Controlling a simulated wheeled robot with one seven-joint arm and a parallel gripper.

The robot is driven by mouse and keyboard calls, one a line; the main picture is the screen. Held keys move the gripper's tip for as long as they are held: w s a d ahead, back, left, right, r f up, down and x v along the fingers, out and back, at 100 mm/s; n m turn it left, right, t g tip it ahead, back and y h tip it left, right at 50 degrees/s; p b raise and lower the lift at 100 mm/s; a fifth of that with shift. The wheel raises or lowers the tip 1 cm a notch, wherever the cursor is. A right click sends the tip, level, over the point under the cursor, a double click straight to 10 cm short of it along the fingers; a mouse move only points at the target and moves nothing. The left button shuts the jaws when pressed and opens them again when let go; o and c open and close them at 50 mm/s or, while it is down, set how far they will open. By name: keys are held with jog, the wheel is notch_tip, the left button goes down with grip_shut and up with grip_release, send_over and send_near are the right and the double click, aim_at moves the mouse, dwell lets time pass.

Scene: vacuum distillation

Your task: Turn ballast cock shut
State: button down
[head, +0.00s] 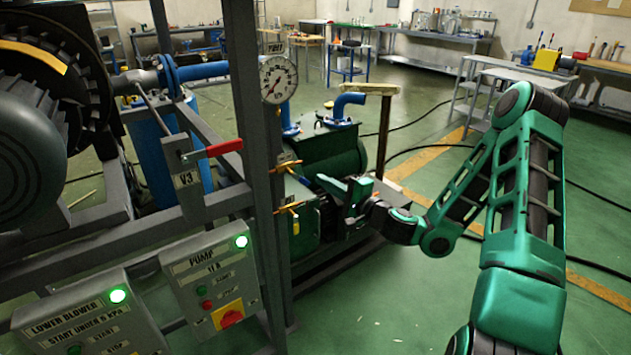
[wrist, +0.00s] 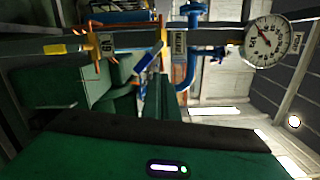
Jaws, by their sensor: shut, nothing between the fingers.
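Two brass cocks are on the grey frame post. The upper cock (head: 287,164) shows in the wrist view with a blue lever (wrist: 148,57) that slants away from the post, beside a small label (wrist: 178,43). The lower cock (head: 288,207) has a yellow lever (wrist: 56,48) lying along the post in the wrist view. I cannot read the labels surely enough to say which is the ballast cock. My gripper (head: 336,187) is shut and empty, just right of the post, near both cocks. No contact with either lever is visible. Its green body fills the bottom of the wrist view.
A round gauge (head: 278,80) is on the post above the cocks. The green pump (head: 335,150) with blue pipes (head: 348,100) stands behind my gripper. A red-handled valve lever (head: 218,149) and the pump switch box (head: 212,285) are left. Open floor lies right.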

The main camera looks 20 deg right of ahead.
aim_at(301, 179)
jog(key=s+d+r+n+g, duration=0.1)
jog(key=d+r+n, duration=0.15)
jog(key=n, duration=0.35)
jog(key=s+d+r+n+g, duration=0.1)
jog(key=s+d+n, duration=0.15)
jog(key=n, duration=0.35)
jog(key=w+a+f, duration=0.4)
jog(key=w+a, duration=0.2)
jog(key=w, duration=0.2)
jog(key=shift+w+a+f, duration=0.15)
jog(key=shift+a+f, duration=0.05)
jog(key=shift+f, duration=0.1)
jog(key=shift+a, duration=0.1)
